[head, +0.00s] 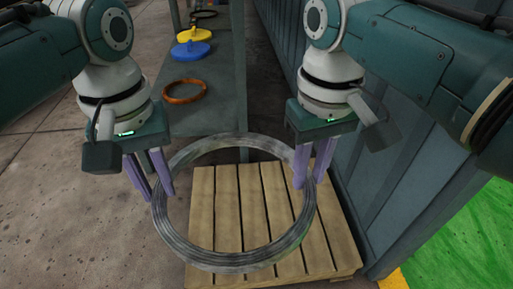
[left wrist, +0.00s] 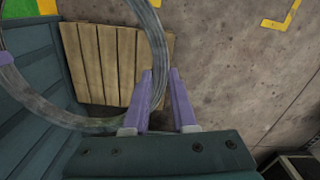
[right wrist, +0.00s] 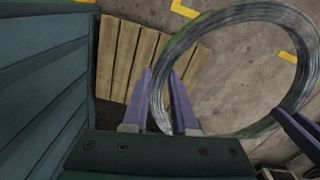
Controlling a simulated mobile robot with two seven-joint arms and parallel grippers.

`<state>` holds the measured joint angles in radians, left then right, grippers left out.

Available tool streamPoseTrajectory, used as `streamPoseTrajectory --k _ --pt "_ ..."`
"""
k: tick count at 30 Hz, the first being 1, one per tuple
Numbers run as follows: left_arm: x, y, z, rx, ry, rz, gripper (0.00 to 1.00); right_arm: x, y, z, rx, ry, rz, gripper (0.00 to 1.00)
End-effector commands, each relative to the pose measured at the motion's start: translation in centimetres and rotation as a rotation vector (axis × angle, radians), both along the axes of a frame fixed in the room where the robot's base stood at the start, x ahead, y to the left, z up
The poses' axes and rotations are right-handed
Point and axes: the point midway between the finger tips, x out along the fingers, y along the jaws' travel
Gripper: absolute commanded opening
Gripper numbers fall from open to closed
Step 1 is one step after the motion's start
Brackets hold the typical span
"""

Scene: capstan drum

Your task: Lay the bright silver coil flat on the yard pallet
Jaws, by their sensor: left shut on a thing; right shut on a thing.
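The bright silver coil (head: 232,261) is a large ring of wound wire, held in the air between my two arms, roughly level. My left gripper (head: 158,190) is shut on its left rim. My right gripper (head: 312,180) is shut on its right rim; in the right wrist view the coil (right wrist: 249,14) runs between the fingers (right wrist: 160,72). The wooden yard pallet (head: 335,252) lies on the floor below and shows through the ring. In the head view the coil's left side reaches past the pallet's left edge. The pallet also shows in the left wrist view (left wrist: 112,60).
A grey-green bench (head: 215,110) behind holds a copper-coloured ring (head: 185,91), a blue disc (head: 191,50) and a yellow disc (head: 195,34). A ribbed dark wall (head: 350,190) stands close along the pallet's right side. Bare concrete floor (head: 60,215) is open at left.

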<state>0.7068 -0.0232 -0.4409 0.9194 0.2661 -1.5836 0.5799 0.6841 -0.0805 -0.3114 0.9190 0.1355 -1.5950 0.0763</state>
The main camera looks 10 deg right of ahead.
Motion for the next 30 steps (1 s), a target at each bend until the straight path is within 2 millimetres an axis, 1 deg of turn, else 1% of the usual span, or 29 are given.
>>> streamPoseTrajectory --k 1,30 --pt "0.2 0.4 -1.2 0.009 -0.006 0.007 0.0 -0.2 -0.4 -1.3 -0.009 0.005 0.0 0.0" --pt "-0.6 0.4 -12.8 0.009 -0.006 0.007 0.0 -0.9 -0.4 -13.0 -0.01 0.005 0.0 0.0"
